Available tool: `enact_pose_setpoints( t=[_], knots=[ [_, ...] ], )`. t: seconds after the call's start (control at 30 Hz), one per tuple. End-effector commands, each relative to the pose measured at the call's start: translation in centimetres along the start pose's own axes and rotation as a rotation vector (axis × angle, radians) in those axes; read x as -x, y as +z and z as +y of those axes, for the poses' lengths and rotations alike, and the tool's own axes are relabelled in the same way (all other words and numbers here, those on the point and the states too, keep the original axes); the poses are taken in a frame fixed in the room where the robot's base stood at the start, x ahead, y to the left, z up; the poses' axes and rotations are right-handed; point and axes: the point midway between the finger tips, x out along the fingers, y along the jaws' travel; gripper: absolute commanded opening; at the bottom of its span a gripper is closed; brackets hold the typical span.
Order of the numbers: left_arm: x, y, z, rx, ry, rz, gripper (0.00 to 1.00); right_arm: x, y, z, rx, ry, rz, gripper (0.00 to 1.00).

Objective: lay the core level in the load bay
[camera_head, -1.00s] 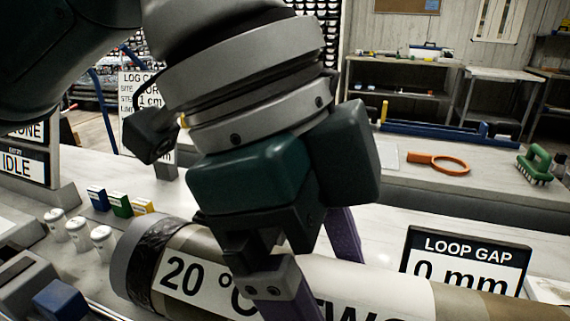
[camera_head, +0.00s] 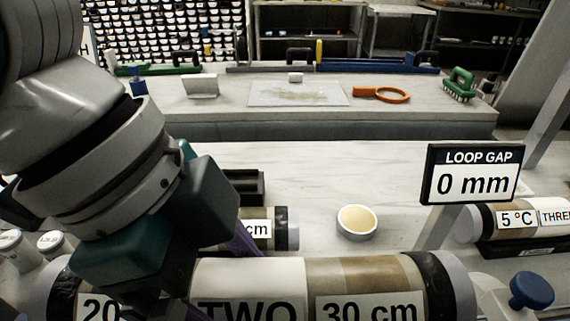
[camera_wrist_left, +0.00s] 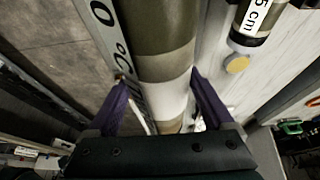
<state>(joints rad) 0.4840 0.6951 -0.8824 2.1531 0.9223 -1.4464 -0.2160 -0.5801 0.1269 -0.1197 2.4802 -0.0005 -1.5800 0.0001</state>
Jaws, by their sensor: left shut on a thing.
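The core (camera_head: 335,272) is a thick brown and white cylinder with labels reading 20, TWO and 30 cm. It lies about level across the bottom of the head view, with dark bands and grey caps at its ends. My left gripper (camera_head: 216,280) is shut on it near its left part, reaching down from the upper left. In the left wrist view the purple fingers (camera_wrist_left: 158,78) straddle the core (camera_wrist_left: 165,55). I cannot make out the load bay or whether the core touches anything below. My right gripper is not in view.
A shorter core (camera_head: 280,230) lies behind the held one. A round pale dish (camera_head: 357,222) is beside it. The LOOP GAP sign (camera_head: 473,174) reads 0 mm. Core THREE (camera_head: 515,220) and a blue knob (camera_head: 531,290) are at right.

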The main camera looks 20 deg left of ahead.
Motion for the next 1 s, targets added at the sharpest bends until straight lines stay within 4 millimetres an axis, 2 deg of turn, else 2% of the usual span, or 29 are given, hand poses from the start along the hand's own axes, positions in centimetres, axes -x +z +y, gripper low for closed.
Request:
enact_pose_setpoints(
  t=[0.1,0.3,0.53,0.8,1.0],
  knots=[
    [-2.8,1.0,0.0,-0.001,-0.001,0.005,0.00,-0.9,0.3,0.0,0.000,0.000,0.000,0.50],
    [-6.0,2.3,0.0,-0.002,-0.002,0.006,0.00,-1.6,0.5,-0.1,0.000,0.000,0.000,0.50],
    [-7.4,2.8,-0.1,-0.003,-0.004,0.008,0.00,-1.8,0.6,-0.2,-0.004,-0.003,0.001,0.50],
    [-10.6,4.2,-0.1,-0.003,-0.003,0.007,0.00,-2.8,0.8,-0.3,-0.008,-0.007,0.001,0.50],
    [-10.9,4.3,-0.1,-0.004,-0.005,0.008,0.00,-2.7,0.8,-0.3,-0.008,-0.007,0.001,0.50]
  ],
)
